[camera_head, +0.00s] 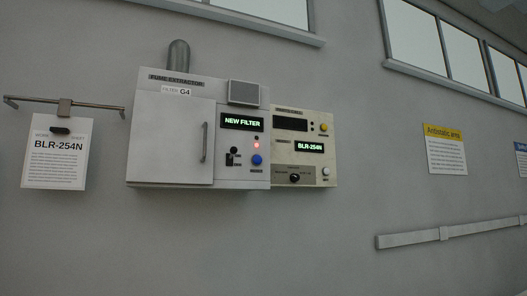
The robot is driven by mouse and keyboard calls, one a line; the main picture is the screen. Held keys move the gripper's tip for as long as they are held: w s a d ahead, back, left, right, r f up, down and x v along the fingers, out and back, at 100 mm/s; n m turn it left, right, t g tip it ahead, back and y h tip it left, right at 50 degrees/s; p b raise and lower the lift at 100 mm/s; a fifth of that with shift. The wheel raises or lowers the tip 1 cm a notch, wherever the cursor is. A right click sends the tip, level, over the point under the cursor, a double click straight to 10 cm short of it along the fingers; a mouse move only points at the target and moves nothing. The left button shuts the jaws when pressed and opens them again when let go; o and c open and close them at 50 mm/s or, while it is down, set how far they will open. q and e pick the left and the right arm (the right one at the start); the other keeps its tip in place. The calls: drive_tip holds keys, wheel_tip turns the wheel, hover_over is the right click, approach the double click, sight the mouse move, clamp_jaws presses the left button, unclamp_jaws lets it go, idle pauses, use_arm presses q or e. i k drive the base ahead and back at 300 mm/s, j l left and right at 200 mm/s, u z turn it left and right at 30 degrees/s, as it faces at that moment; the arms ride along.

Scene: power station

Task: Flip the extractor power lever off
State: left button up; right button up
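The fume extractor (184,134) is a pale grey box on the wall, left of the picture's middle, with a closed door (175,138) and a vertical handle (204,142). Its lit display (243,123) reads "NEW FILTER", and a red light (256,146) glows below it. A small black lever or switch (231,157) with a dark round top sits on the panel right of the handle; its position is too small to tell. A blue button (257,160) is to its right. Neither of my grippers shows.
A beige control box (318,165) with a display reading "BLR-254N", buttons and a dark knob (294,178) adjoins the extractor's right side. A work sheet (56,165) hangs from a rail at left. A grey rail (420,238) runs along the right wall. The wall below is bare.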

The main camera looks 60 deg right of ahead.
sight(233, 150)
drive_tip(key=z, duration=1.4)
